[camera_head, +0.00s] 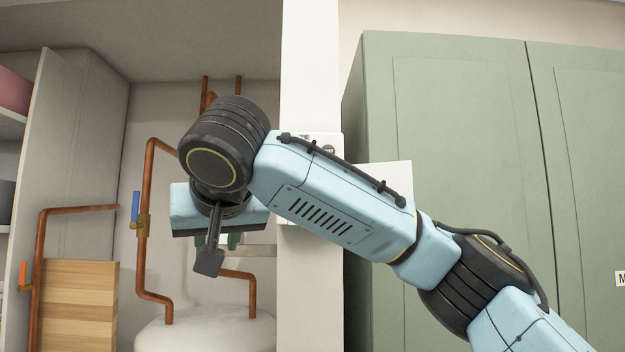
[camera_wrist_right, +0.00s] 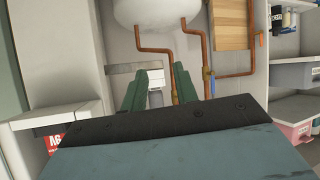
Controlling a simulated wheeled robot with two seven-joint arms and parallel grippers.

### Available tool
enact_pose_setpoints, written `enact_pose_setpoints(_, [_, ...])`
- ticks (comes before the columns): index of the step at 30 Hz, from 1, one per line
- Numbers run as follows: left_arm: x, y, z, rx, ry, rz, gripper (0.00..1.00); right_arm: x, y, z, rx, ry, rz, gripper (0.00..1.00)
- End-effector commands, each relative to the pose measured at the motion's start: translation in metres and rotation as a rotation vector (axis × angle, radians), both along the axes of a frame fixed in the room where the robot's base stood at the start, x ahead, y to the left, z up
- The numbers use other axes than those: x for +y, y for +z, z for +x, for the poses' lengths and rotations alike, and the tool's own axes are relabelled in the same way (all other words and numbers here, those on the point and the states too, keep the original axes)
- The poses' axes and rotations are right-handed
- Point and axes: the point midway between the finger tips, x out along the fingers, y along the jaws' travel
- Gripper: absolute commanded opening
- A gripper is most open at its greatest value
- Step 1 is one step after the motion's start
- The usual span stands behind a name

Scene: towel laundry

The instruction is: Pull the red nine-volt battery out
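The red nine-volt battery (camera_wrist_right: 54,142) shows at the lower left of the right wrist view, with upside-down white lettering. It is beside a white housing (camera_wrist_right: 50,120), and my own wrist covers part of that area. I cannot tell how deeply it sits. I cannot see the battery in the head view, where my right arm crosses the middle. My right gripper (camera_wrist_right: 157,90) has its two green fingers apart, with no battery between them. In the head view the gripper (camera_head: 228,240) is mostly hidden behind my wrist. My left gripper is in neither view.
A white post (camera_head: 310,60) stands behind my right arm, next to green cabinets (camera_head: 450,110). Copper pipes (camera_head: 150,200) and a white tank (camera_head: 205,335) fill the recess at left. A wooden board (camera_head: 80,300) and open shelves (camera_head: 12,125) are farther left.

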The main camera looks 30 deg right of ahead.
Motion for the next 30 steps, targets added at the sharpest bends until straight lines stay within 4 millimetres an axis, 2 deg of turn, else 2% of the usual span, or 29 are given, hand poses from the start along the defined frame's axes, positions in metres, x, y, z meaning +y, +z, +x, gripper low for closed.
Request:
enact_pose_setpoints(1, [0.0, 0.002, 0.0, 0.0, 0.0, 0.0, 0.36, -0.01, 0.028, -0.021, -0.039, -0.049, -0.007, 0.29])
enact_pose_setpoints(3, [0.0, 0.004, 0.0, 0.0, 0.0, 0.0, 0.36, -0.024, 0.055, -0.047, -0.076, -0.119, -0.007, 0.29])
enact_pose_setpoints(6, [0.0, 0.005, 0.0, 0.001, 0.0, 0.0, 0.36, -0.042, 0.084, -0.082, -0.121, -0.21, -0.001, 0.29])
enact_pose_setpoints(9, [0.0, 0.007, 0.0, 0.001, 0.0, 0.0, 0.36, -0.056, 0.103, -0.111, -0.155, -0.282, 0.007, 0.29])
enact_pose_setpoints(13, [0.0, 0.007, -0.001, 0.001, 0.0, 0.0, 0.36, -0.066, 0.115, -0.133, -0.18, -0.338, 0.019, 0.29])
enact_pose_setpoints(16, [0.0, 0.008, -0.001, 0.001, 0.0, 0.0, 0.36, -0.07, 0.118, -0.138, -0.187, -0.356, 0.022, 0.29])
enact_pose_setpoints(19, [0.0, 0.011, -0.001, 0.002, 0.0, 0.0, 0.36, -0.074, 0.117, -0.134, -0.186, -0.359, 0.023, 0.29])
enact_pose_setpoints(30, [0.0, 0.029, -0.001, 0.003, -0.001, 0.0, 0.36, -0.099, 0.099, -0.091, -0.182, -0.355, 0.023, 0.29])
